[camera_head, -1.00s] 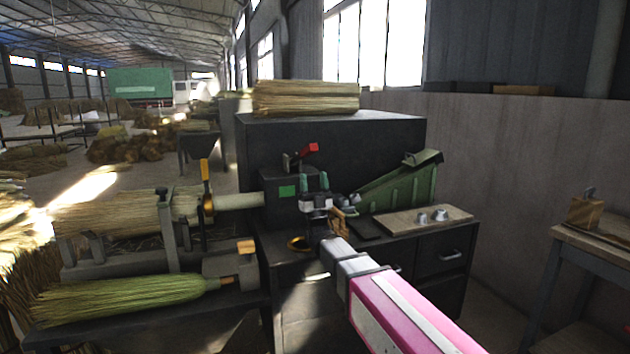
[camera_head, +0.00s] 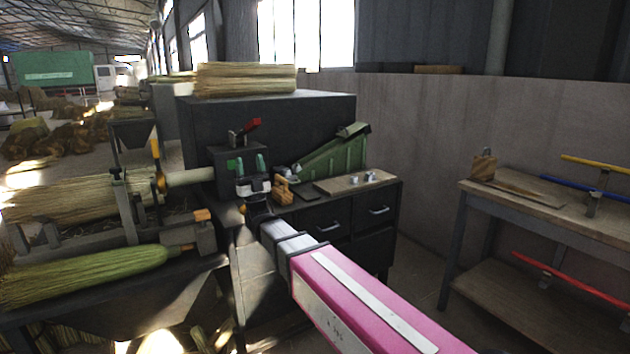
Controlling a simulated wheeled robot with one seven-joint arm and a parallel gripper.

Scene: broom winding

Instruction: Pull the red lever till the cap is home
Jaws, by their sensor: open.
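The red lever (camera_head: 252,125) sticks up at a slant from the top of a dark machine head in front of the large dark cabinet. My gripper (camera_head: 251,164) is open, its two green-tipped fingers pointing up, and looks empty. In the picture it is just below the lever, apart from it. Two small grey metal caps (camera_head: 354,179) stand on a wooden board (camera_head: 335,184) to the right. Another shiny metal piece (camera_head: 293,171) lies by the foot of the green chute. A pale broom handle (camera_head: 190,177) runs into the machine head's left side; I cannot see a cap on it.
A green chute (camera_head: 330,156) slopes beside the board. A small wooden block (camera_head: 283,190) sits close to my gripper's right. A green broom (camera_head: 90,275) lies at lower left. A workbench (camera_head: 500,200) stands at right, with open floor before it.

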